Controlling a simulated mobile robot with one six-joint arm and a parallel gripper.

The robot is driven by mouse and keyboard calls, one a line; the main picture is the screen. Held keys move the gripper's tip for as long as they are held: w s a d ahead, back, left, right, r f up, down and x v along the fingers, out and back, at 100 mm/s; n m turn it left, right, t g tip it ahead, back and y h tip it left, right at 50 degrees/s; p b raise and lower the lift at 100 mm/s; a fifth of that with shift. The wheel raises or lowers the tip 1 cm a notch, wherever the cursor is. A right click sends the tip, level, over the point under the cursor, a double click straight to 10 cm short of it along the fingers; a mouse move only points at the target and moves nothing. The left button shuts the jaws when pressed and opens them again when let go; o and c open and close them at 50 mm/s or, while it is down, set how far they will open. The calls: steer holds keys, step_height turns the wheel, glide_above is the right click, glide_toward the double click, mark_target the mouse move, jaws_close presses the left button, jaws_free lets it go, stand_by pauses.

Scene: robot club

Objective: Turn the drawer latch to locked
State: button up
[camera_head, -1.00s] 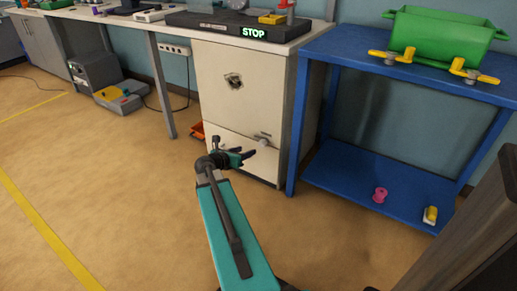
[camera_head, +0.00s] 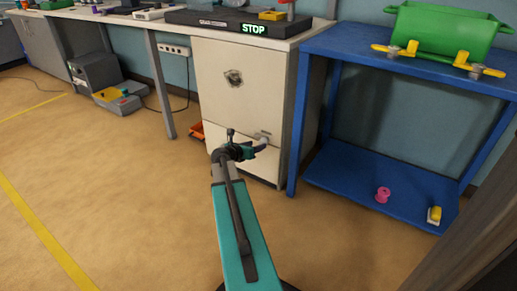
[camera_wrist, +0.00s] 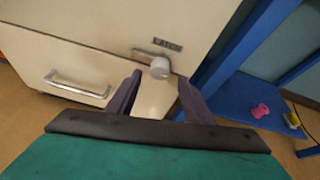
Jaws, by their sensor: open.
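The drawer latch (camera_wrist: 159,68) is a pale round knob with a short bar to its left, under a plate reading LATCH (camera_wrist: 167,44). In the head view the latch (camera_head: 264,138) sits at the right of the white cabinet, just above the drawer. The drawer (camera_wrist: 82,90) has a silver bar handle (camera_wrist: 78,86). My gripper (camera_wrist: 152,98) is open, its two dark fingers pointing at the latch, one to each side of it in the wrist view. In the head view my gripper (camera_head: 259,150) is close before the cabinet front. I cannot tell whether it touches the knob.
A blue shelf table (camera_head: 345,48) stands right of the cabinet, with a green bin (camera_head: 440,32) on top and a pink spool (camera_head: 383,195) on its lower shelf. A dark panel (camera_head: 465,235) is near at right. The floor at left is open.

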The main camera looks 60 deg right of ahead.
steer(key=shift+b+x, duration=0.75)
steer(key=shift+x, duration=1.55)
